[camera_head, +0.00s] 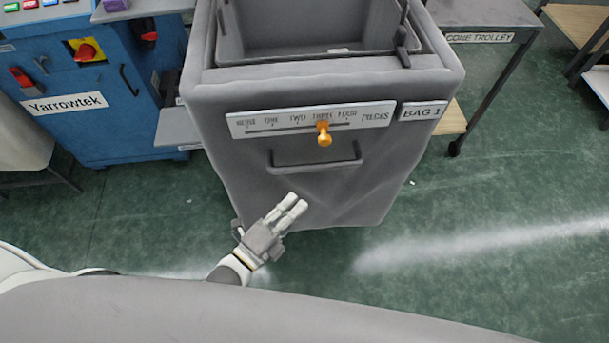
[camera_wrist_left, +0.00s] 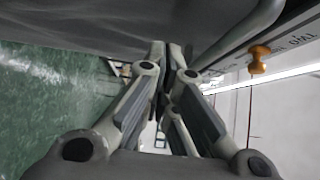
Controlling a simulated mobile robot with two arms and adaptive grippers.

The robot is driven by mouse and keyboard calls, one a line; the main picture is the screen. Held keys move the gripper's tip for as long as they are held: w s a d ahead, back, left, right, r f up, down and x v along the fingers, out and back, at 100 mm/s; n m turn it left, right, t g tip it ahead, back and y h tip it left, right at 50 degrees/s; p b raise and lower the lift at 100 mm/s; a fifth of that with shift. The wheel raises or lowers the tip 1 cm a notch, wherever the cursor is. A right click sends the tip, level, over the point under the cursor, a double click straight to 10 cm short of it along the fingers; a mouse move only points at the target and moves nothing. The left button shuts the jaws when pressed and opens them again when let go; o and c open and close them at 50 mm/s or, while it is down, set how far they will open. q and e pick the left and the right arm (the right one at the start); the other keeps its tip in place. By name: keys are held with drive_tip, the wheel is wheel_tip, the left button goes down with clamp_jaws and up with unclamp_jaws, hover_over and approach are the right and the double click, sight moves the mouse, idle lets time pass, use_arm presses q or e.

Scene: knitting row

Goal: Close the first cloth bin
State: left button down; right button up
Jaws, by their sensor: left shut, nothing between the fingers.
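The grey cloth bin (camera_head: 290,100) labelled BAG 1 stands upright right in front of me in the head view, its top open with a dark rim around the hollow. Its front has a dark bar handle (camera_head: 316,163) and a white counter strip with an orange knob (camera_head: 323,134) near the word THREE. My left gripper (camera_head: 291,204) is in front of the bin's lower front, below the handle, shut and empty. In the left wrist view the fingers (camera_wrist_left: 178,70) point toward the grey cloth, with the handle (camera_wrist_left: 240,30) and orange knob (camera_wrist_left: 257,58) to the right. My right gripper is not in view.
A blue Yarrowtek machine (camera_head: 100,85) stands to the left of the bin. A cone trolley (camera_head: 480,37) with dark legs and castors stands at the right. The green floor (camera_head: 500,190) to the right is clear, with a pale streak.

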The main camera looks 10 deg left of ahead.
use_arm(q)
drive_tip(key=shift+w+d, duration=0.25)
drive_tip(key=shift+w, duration=1.1)
drive_tip(key=shift+w+d, duration=0.2)
drive_tip(key=shift+w, duration=1.15)
drive_tip(key=shift+w+d, duration=0.25)
drive_tip(key=shift+w, duration=1.1)
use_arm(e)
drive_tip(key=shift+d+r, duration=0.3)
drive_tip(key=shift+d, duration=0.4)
